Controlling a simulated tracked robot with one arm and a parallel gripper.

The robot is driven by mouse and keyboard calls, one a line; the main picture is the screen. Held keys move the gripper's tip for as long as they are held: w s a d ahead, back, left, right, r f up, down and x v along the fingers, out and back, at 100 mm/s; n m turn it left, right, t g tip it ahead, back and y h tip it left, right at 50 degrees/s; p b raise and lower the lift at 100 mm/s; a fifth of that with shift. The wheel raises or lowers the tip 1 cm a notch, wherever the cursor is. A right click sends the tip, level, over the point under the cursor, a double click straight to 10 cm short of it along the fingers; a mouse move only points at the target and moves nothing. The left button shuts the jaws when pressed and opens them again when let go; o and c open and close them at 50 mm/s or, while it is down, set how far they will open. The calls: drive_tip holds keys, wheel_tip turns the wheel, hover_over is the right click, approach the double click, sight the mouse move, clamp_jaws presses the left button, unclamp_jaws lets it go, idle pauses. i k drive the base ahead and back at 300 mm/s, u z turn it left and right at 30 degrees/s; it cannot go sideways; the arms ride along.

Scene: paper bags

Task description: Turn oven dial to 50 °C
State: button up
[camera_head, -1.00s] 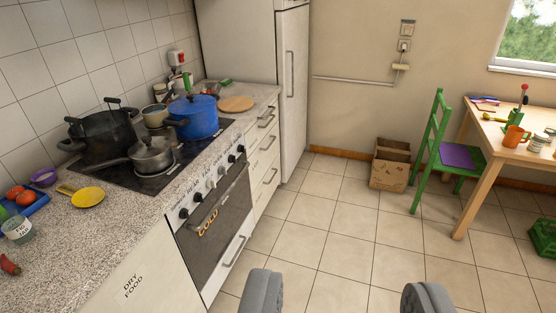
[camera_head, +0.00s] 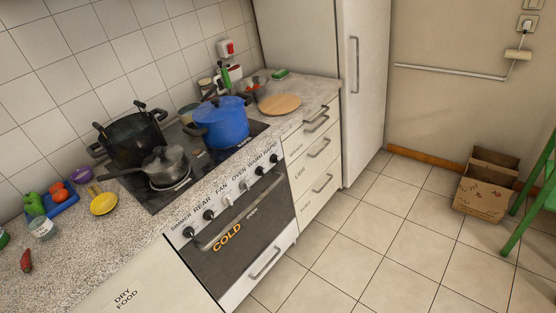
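The oven (camera_head: 238,249) is built into the counter left of the middle, with "COLD" in orange letters on its dark door. A row of dials runs along its white front panel, under labels that seem to read simmer, rear, fan, oven, warm and rapid. The oven dial (camera_head: 246,185) is a small pale knob below the word "OVEN", near the middle of the row. Its setting is too small to read. My gripper is out of view, so its opening and its distance from the dial do not show.
A blue pot (camera_head: 221,124), a grey saucepan (camera_head: 165,166) and a black pot (camera_head: 132,138) stand on the hob. White drawers (camera_head: 313,168) and a fridge (camera_head: 361,90) are right of the oven. A cardboard box (camera_head: 484,190) stands by the wall. The tiled floor before the oven is clear.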

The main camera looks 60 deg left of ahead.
sight(244, 183)
drive_tip(key=u, duration=0.4)
drive_tip(key=i, duration=1.15)
drive_tip(key=u, duration=0.9)
drive_tip(key=i, duration=0.25)
drive_tip(key=u, duration=0.1)
drive_tip(key=k, duration=0.7)
drive_tip(key=u, duration=0.2)
drive_tip(key=i, duration=0.75)
drive_tip(key=z, duration=0.1)
